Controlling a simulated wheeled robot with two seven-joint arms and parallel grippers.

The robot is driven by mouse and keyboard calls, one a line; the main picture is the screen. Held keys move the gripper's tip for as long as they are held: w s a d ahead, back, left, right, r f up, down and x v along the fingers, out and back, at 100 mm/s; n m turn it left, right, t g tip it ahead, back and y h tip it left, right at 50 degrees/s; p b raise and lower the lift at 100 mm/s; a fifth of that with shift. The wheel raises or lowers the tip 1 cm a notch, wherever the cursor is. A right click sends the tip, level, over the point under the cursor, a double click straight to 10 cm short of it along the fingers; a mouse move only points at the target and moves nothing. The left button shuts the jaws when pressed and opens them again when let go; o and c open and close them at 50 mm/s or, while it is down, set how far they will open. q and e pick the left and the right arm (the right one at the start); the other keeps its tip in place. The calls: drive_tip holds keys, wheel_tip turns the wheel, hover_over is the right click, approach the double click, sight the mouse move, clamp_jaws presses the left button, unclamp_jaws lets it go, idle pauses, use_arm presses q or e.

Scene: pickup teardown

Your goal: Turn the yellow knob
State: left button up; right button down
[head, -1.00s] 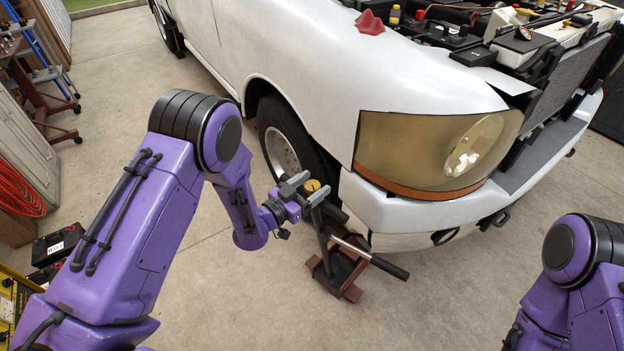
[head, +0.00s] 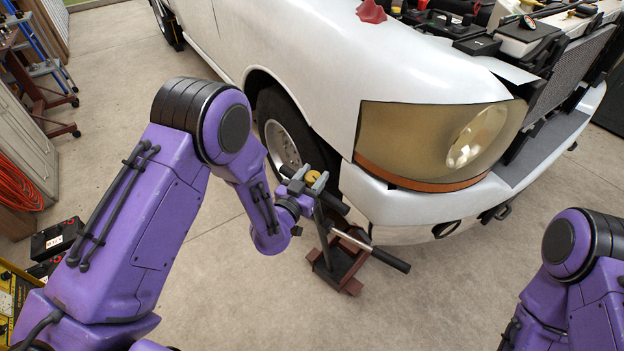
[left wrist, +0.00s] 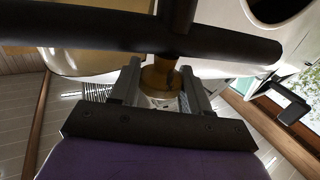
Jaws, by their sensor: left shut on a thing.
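The yellow knob (head: 312,177) is small and round, on top of a stand with dark bars beside the truck's front wheel. My left gripper (head: 310,181) has its two grey fingers on either side of the knob and is shut on it. In the left wrist view the knob (left wrist: 160,76) sits between the fingers, with dark crossing bars just beyond it. The fingers partly cover the knob's sides. My right arm shows at the right edge, but its gripper is out of the picture.
The stand has a reddish-brown base (head: 325,273) on the floor and a black-gripped bar (head: 388,259) sticking out right. The white truck's bumper (head: 400,232) and front wheel (head: 285,135) are close by. Concrete floor (head: 220,290) is clear in front.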

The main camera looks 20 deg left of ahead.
use_arm(q)
drive_tip(key=shift+w+r+n+t+y, duration=0.15)
drive_tip(key=shift+n+y, duration=0.2)
drive_tip(key=shift+y, duration=0.2)
drive_tip(key=shift+w+r+n+t+y, duration=0.15)
drive_tip(key=shift+n+y, duration=0.2)
drive_tip(key=shift+y, duration=0.2)
drive_tip(key=o, duration=1)
drive_tip(key=shift+s+r, duration=0.1)
drive_tip(key=shift+s+f, duration=0.2)
drive_tip(key=s+b, duration=0.1)
drive_tip(key=s, duration=0.2)
drive_tip(key=s+b, duration=0.1)
drive_tip(key=s, duration=0.3)
drive_tip(key=s+b, duration=0.1)
drive_tip(key=s, duration=0.2)
drive_tip(key=shift+s+a+r+b, duration=0.1)
drive_tip(key=shift+s+a+b, duration=0.05)
drive_tip(key=shift+a+b, duration=0.2)
drive_tip(key=shift+d, duration=0.1)
